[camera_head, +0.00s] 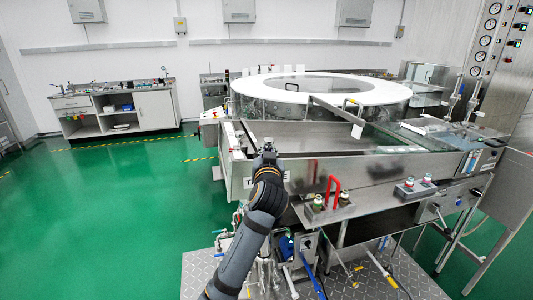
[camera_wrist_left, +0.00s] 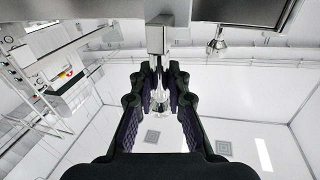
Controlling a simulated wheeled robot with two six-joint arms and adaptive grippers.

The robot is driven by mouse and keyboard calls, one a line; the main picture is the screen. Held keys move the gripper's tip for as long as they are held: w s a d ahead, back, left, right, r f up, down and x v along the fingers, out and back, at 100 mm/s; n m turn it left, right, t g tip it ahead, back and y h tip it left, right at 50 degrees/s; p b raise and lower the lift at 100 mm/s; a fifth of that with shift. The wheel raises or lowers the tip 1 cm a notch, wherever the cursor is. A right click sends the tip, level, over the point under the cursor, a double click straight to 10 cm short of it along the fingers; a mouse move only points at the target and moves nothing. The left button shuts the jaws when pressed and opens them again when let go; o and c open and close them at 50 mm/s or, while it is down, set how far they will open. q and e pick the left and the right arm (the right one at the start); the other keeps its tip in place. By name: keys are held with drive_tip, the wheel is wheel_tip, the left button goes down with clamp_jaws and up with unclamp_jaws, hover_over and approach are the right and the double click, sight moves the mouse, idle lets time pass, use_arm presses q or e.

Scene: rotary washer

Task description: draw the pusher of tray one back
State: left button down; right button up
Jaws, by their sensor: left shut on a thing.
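The steel tray (camera_head: 310,140) runs across the middle of the head view, with a lettered label (camera_head: 250,183) on its front that my left arm partly hides. My left gripper (camera_head: 267,148) is at the tray's front left edge. In the left wrist view, my left gripper (camera_wrist_left: 159,85) is shut on a narrow pale metal piece (camera_wrist_left: 160,36), which I take to be the pusher's handle. In the head view, my gripper and wrist hide most of that piece. My right gripper is not in view.
A large round white-topped washer (camera_head: 310,88) stands behind the tray. A red handle (camera_head: 333,188) and small capped bottles (camera_head: 319,202) sit to the right of my left arm. A gauge panel (camera_head: 492,55) stands at the far right. The green floor (camera_head: 130,220) at left is clear.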

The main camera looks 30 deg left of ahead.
use_arm(q)
drive_tip(key=c, duration=1.7)
unclamp_jaws()
drive_tip(key=shift+f, duration=0.15)
drive_tip(key=o, duration=0.4)
drive_tip(key=shift+s+a, duration=0.15)
drive_tip(key=shift+a, duration=0.2)
drive_tip(key=shift+d, duration=0.2)
drive_tip(key=shift+s+d, duration=0.15)
drive_tip(key=shift+d, duration=0.05)
drive_tip(key=v, duration=0.6)
drive_tip(key=shift+s, duration=0.4)
drive_tip(key=shift+d, duration=0.15)
